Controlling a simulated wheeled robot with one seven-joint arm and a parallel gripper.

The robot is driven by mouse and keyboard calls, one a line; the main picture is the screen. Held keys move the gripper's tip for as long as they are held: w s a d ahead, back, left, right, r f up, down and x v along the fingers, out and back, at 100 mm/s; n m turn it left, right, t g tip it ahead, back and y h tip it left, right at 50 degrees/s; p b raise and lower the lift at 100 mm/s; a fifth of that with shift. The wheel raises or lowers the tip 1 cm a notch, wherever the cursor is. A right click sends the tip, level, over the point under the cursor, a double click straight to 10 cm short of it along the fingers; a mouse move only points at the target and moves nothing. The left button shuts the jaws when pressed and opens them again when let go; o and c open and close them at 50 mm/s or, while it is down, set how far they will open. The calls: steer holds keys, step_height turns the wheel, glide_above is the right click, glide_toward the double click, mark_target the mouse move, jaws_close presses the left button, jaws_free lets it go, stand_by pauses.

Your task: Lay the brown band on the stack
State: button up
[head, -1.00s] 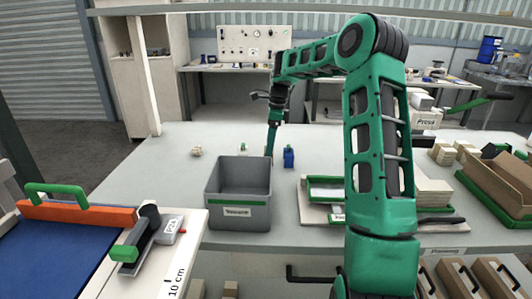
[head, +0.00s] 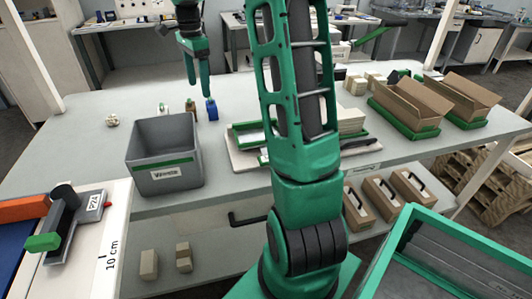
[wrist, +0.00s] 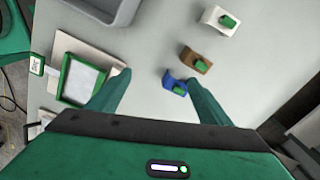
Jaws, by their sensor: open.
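The brown band (wrist: 196,60) is a small brown piece with a green tab, lying on the pale worktop between a white one (wrist: 220,20) and a blue one (wrist: 174,84). In the head view the brown band (head: 190,105) is small, just left of the blue piece (head: 211,109). My gripper (wrist: 158,80) is open and empty, with the blue piece by its right finger and the brown band beyond the fingertips. In the head view my gripper (head: 198,88) hangs over these pieces. A pale stack (head: 352,121), possibly the task's stack, stands right of my arm, partly hidden.
Cardboard trays (head: 408,103) stand at the right. Open worktop lies behind the bin.

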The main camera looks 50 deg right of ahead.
steer(key=s+a+n+h, duration=0.15)
steer(key=s+n, duration=0.55)
steer(key=s, duration=1.3)
steer(key=s+a+f+n+y, duration=0.1)
steer(key=s+a+f+n, duration=0.2)
steer(key=s, duration=0.5)
steer(key=s+a+f+n+y, duration=0.1)
steer(key=s+a+f+n, duration=0.2)
steer(key=s, duration=0.6)
steer(key=shift+s+f+n, duration=0.25)
steer(key=shift+n, duration=0.35)
steer(key=shift+w+f, duration=0.25)
steer(key=shift+w, duration=0.3)
